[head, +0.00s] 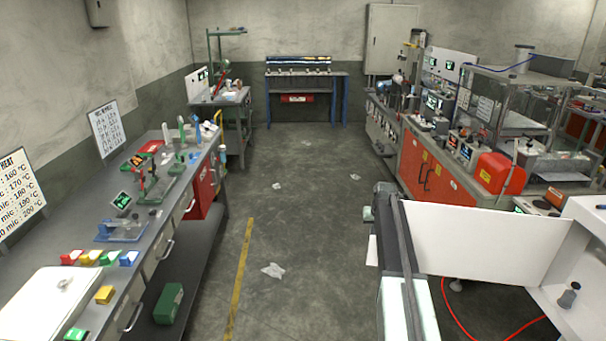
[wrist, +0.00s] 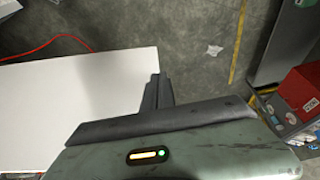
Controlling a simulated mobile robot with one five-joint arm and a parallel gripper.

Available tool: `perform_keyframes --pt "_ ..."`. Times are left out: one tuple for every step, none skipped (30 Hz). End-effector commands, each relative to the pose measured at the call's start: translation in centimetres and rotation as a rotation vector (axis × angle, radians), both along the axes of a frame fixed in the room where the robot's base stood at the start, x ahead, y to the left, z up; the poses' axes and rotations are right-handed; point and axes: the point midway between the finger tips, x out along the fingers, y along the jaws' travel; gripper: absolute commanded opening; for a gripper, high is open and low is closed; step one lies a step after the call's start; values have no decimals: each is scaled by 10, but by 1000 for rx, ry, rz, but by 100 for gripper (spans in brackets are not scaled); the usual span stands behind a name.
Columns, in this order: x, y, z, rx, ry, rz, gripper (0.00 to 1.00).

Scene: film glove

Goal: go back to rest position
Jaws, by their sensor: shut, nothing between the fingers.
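My gripper (wrist: 157,82) shows in the wrist view, with its dark fingers together and nothing between them. Its grey-green body fills the bottom of that view, with a small orange and green light on it. The fingertips appear over or beside the right edge of a white panel (wrist: 80,105); whether they touch it I cannot tell. A white panel (head: 485,240) also stands at the right in the head view. I cannot clearly make out my gripper in the head view.
A long bench (head: 150,245) with coloured blocks and instruments runs along the left. Benches with an orange cabinet (head: 425,165) line the right. The middle aisle (head: 300,215) is open, with white scraps (head: 272,270) and a yellow line (head: 240,275). A red hose (head: 465,325) lies at lower right.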

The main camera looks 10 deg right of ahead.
Motion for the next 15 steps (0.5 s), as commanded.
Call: perform_keyframes --pt "2 6 -1 0 0 8 0" --pt "5 13 -1 0 0 16 0" --pt "9 25 -2 1 0 30 0" --pt "13 38 -3 0 0 45 0" --pt "16 53 -4 1 0 63 0" --pt "14 77 -5 0 0 88 0" --pt "10 95 -6 0 0 108 0" --pt "4 115 -8 0 2 129 0" --pt "-6 141 -9 1 10 156 0" --pt "-16 159 -11 2 18 175 0" --pt "-28 178 -13 4 27 193 0" --pt "-46 202 -15 8 44 219 0" --pt "-61 220 -17 10 58 237 0" --pt "-78 237 -19 13 75 255 0" --pt "-104 259 -22 17 99 278 0"
